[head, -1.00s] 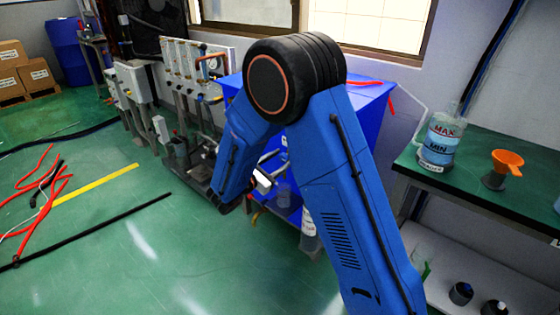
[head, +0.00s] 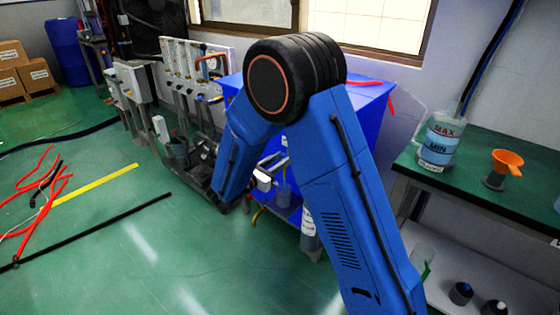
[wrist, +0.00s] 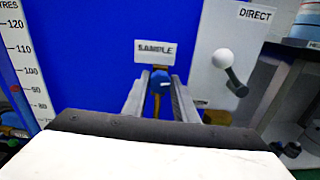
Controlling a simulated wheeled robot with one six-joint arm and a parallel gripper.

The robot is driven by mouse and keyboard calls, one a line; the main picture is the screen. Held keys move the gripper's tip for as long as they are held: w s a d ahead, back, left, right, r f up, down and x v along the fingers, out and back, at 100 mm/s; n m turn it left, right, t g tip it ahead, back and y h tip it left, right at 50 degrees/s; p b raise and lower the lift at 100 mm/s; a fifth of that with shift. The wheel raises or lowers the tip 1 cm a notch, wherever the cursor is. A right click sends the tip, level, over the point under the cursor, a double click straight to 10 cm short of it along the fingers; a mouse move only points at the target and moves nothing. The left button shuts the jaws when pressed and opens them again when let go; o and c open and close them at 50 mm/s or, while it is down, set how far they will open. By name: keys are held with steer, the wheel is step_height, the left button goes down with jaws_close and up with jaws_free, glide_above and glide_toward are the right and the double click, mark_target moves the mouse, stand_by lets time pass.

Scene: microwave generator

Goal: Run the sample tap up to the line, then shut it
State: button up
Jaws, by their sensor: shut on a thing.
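My gripper (wrist: 160,94) is shut on this handle, with one grey finger on each side. In the head view my gripper (head: 274,166) is at the tank's lower front, partly behind my blue arm. A clear beaker (head: 284,194) stands below it on the lower blue shelf. Its line, its level and any stream from the spout cannot be made out.
A DIRECT lever with a white knob (wrist: 222,58) is right of the tap. A litre scale (wrist: 22,70) is at the left. Red hoses (head: 45,185) lie on the floor at left.

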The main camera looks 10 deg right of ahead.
steer(key=shift+n, duration=0.7)
steer(key=o, duration=1.1)
steer(key=v, duration=1.7)
steer(key=shift+s+a, duration=0.15)
steer(key=shift+a, duration=0.05)
